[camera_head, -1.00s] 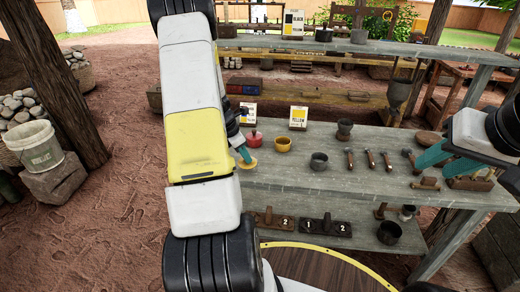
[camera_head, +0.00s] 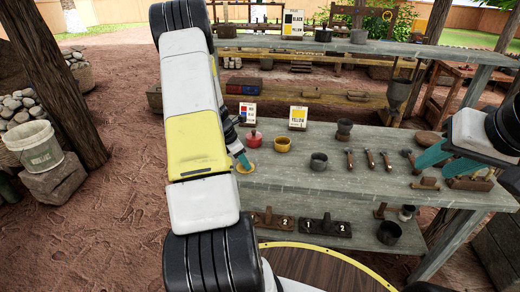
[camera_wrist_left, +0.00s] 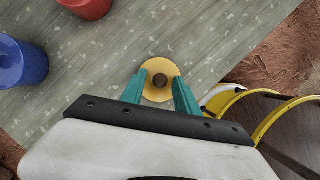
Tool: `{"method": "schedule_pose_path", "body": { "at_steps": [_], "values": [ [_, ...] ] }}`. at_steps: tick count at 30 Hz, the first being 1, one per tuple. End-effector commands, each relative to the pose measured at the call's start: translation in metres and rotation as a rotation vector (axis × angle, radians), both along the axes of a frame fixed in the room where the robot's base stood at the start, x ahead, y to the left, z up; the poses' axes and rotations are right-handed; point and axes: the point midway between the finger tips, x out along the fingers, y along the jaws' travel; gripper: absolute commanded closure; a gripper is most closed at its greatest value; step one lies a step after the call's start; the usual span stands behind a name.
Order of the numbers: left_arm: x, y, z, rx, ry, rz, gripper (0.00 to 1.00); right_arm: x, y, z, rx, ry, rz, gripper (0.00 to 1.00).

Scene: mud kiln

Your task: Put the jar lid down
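The jar lid (camera_head: 247,168) is a small yellow disc with a dark knob, near the front left edge of the grey table. It also shows in the left wrist view (camera_wrist_left: 149,90), seen from above. My left gripper (camera_wrist_left: 160,76) is directly over it, with its teal fingers spread on either side of the knob and a gap to it. The lid looks flat on the table top. In the head view the left gripper (camera_head: 243,159) is partly hidden by my arm. My right gripper (camera_head: 447,160) is open and empty over the right side of the table.
A red jar (camera_head: 253,140) and a yellow pot (camera_head: 283,144) stand behind the lid, near a YELLOW sign (camera_head: 298,117). A blue jar (camera_wrist_left: 22,64) shows in the wrist view.

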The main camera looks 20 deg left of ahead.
Motion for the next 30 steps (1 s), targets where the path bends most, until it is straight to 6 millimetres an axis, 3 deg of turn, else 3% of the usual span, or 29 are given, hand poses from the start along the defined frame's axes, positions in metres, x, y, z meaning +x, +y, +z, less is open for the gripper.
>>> {"method": "schedule_pose_path", "body": {
  "at_steps": [11, 14, 24, 30],
  "values": [
    [0.0, 0.001, 0.006, 0.0, -0.001, 0.0, 0.63, 0.0, 0.0, 0.0, 0.0, 0.0, 0.0, 0.64],
    [-0.003, 0.004, 0.018, 0.001, -0.003, 0.001, 0.63, 0.0, 0.0, 0.0, 0.0, 0.0, 0.0, 0.64],
    [-0.025, 0.022, 0.084, 0.002, -0.003, 0.001, 0.63, 0.0, 0.0, 0.0, 0.0, 0.0, 0.0, 0.64],
    [-0.033, 0.028, 0.108, 0.001, -0.002, 0.0, 0.63, 0.0, 0.0, 0.0, 0.0, 0.0, 0.0, 0.64]
  ]
}}
